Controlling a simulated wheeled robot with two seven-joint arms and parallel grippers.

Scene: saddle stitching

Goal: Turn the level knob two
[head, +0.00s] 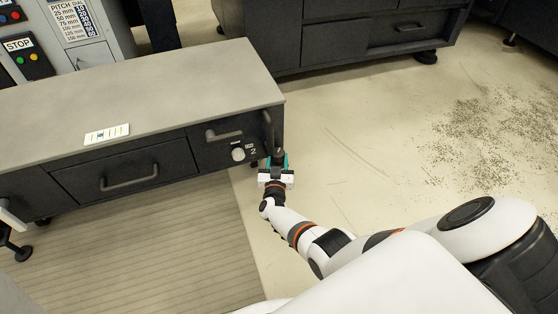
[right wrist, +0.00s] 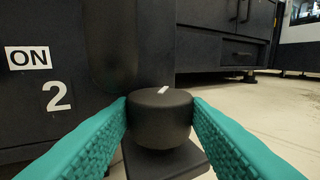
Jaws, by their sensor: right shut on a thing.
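The level knob two is a round black knob (right wrist: 160,117) with a short white mark on its top face. In the right wrist view it sits between the two teal fingers of my right gripper (right wrist: 160,122), which touch it on both sides. A white "2" (right wrist: 57,97) is on the dark panel to its left. In the head view my right gripper (head: 278,162) is at the right end of the workbench (head: 130,97), and its fingers mostly hide the knob there.
Drawers with handles (head: 130,178) line the front. An "ON" label (right wrist: 28,57) is above the "2". Dark cabinets (head: 350,30) stand behind. The floor (head: 350,130) to the right is open, with scattered debris.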

